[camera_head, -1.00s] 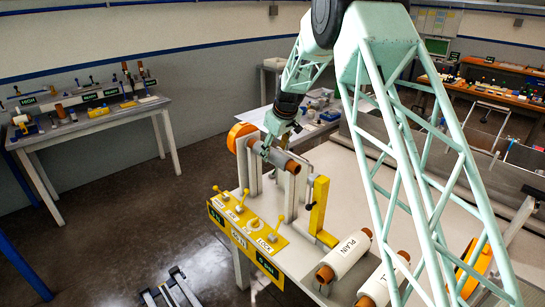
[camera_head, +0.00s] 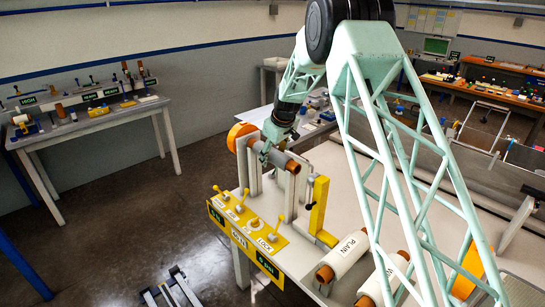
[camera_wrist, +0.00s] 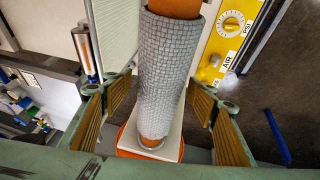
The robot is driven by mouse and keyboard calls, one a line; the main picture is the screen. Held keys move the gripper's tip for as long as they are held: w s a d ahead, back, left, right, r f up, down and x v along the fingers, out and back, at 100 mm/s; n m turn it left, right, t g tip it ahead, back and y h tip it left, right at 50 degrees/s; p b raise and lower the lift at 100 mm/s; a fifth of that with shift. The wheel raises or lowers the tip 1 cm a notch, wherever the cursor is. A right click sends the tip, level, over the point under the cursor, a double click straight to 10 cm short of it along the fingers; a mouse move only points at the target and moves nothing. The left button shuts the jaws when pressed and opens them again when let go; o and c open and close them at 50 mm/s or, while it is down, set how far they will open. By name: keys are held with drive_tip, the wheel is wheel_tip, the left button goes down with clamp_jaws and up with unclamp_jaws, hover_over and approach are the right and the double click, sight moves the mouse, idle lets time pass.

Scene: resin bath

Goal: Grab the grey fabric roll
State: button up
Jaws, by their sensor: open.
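The grey fabric roll (camera_wrist: 165,75) has a woven, brick-like surface and an orange-brown core. In the wrist view it runs lengthwise between the two fingers of my gripper (camera_wrist: 158,118), with a gap on each side. The fingers have ribbed yellow-brown pads and are open. In the head view the grey roll (camera_head: 277,158) lies on a stand at the bench corner, beside an orange disc (camera_head: 241,136). My gripper (camera_head: 264,150) is at the roll there and hides part of it.
A yellow control panel (camera_head: 247,222) with levers sits in front of the stand. A yellow upright bracket (camera_head: 318,205) stands to the right. White rolls, one marked PLAIN (camera_head: 343,254), lie on the bench's near right. Another table (camera_head: 105,117) stands far left.

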sight(273, 149)
drive_tip(key=shift+c, duration=0.9)
drive_tip(key=c, duration=1.2)
drive_tip(key=shift+o, duration=0.2)
drive_tip(key=shift+w+r, duration=0.1)
drive_tip(key=shift+r, duration=0.05)
drive_tip(key=shift+r, duration=1.7)
drive_tip(key=s+d+b, duration=0.1)
drive_tip(key=s+d, duration=0.2)
drive_tip(key=s, duration=0.4)
drive_tip(key=s+d+r+b, duration=0.1)
drive_tip(key=s+d, duration=0.2)
drive_tip(key=s, duration=0.5)
drive_tip(key=shift+r, duration=0.2)
